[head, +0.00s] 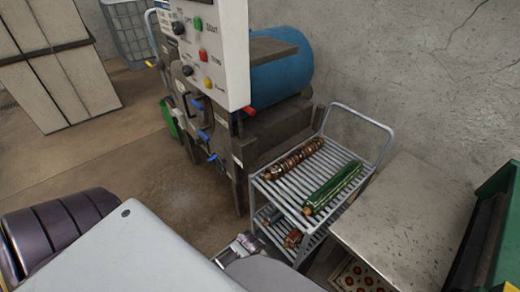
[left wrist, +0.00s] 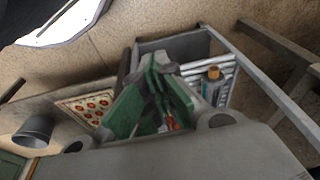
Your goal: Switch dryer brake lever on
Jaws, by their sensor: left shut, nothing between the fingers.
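The machine (head: 265,135) stands at the upper middle of the head view, with a blue drum (head: 280,72) behind its white control panel (head: 215,40). Below the panel are several levers: blue-tipped ones, such as the blue lever (head: 204,135), and a red-tipped lever (head: 250,110). I cannot tell which one is the dryer brake lever or how it is set. My left gripper (head: 242,245) is low in the head view, below the machine and beside the cart. In the left wrist view its fingers (left wrist: 157,66) are together and empty. My right gripper is not in view.
A metal cart (head: 262,185) holding a brown roll (head: 295,158) and a green roll (head: 333,187) stands right of the machine. A worn metal table (head: 400,220) is further right. Bare floor (head: 110,150) lies left of the machine.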

